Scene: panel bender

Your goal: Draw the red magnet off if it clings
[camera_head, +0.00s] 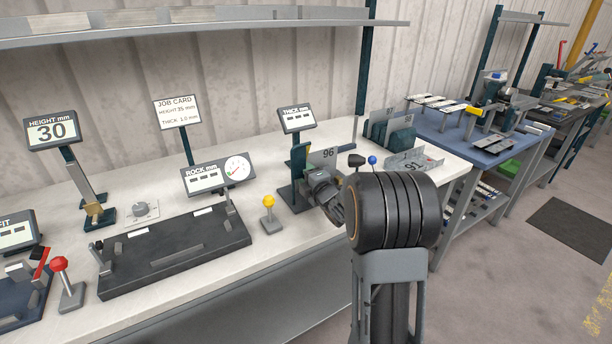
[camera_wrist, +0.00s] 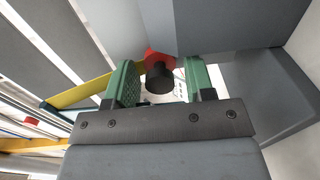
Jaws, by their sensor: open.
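The red magnet (camera_wrist: 158,57), a red piece with a black round end, shows in the wrist view against a grey surface. It lies between the two green fingers of my gripper (camera_wrist: 161,80). The fingers stand apart, with a visible gap on the right of the black end. I cannot tell whether the magnet touches the grey surface. In the head view my wrist (camera_head: 330,190) is beside the thickness station (camera_head: 297,120) and a grey panel marked 96 (camera_head: 328,154). My arm hides the fingertips, and I cannot make out the magnet there.
A dark gauge block (camera_head: 175,255), a yellow-knobbed lever (camera_head: 269,210) and a red-knobbed lever (camera_head: 65,280) stand left on the white bench. A panel marked 97 (camera_head: 413,163) lies to the right, before a dark rack (camera_head: 390,130). A shelf (camera_head: 200,28) runs above.

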